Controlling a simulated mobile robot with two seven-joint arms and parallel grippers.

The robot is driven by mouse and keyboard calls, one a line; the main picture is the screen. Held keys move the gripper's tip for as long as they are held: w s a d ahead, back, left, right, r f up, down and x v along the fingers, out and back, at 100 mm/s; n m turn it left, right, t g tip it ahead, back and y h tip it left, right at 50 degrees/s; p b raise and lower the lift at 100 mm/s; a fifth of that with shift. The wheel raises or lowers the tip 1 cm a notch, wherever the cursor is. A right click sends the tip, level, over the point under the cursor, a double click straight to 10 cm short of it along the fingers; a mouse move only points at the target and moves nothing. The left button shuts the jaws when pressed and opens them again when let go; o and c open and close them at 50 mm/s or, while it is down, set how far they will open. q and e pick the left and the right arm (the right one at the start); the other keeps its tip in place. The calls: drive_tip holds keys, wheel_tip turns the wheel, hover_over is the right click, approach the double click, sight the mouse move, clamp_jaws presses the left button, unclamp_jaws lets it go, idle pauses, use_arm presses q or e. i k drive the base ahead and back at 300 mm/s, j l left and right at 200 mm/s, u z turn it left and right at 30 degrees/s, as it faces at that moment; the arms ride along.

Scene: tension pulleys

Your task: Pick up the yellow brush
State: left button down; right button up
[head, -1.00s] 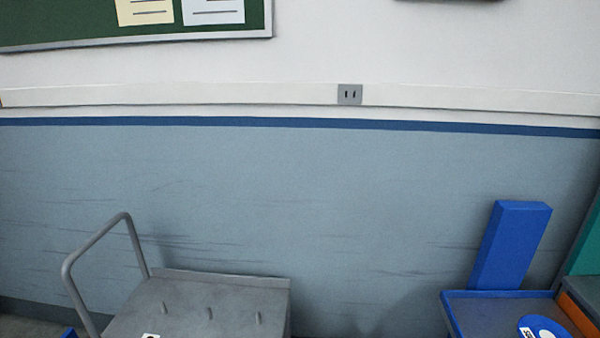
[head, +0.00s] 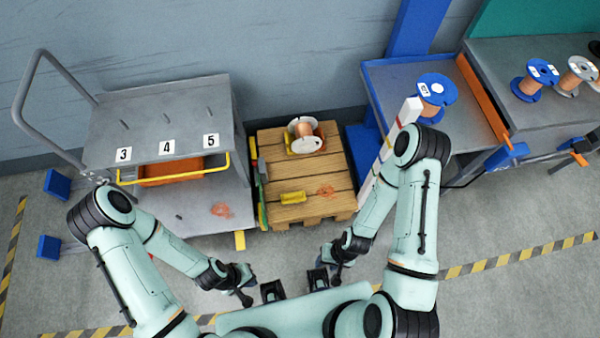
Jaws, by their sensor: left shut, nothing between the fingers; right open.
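The yellow brush (head: 293,198) appears as a small yellow block lying on the front part of the wooden pallet (head: 284,216). Its bristles cannot be made out at this size. My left gripper (head: 246,295) is shut and empty, below and left of the brush in the picture and apart from it. My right gripper (head: 336,278) is open and empty, below and right of the brush, also apart from it.
A copper wire spool (head: 305,131) stands at the pallet's back. A grey cart (head: 105,105) with pegs numbered 3, 4 and 5 is on the left. A blue-edged table (head: 385,80) with a blue spool (head: 436,90) and a grey bench (head: 490,60) are on the right.

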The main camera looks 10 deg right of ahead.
sight(291, 198)
drive_tip(key=k+l, duration=0.5)
drive_tip(key=k, duration=0.15)
drive_tip(key=k+l+z, duration=0.1)
drive_tip(key=k+l, duration=0.4)
drive_tip(key=k, duration=0.15)
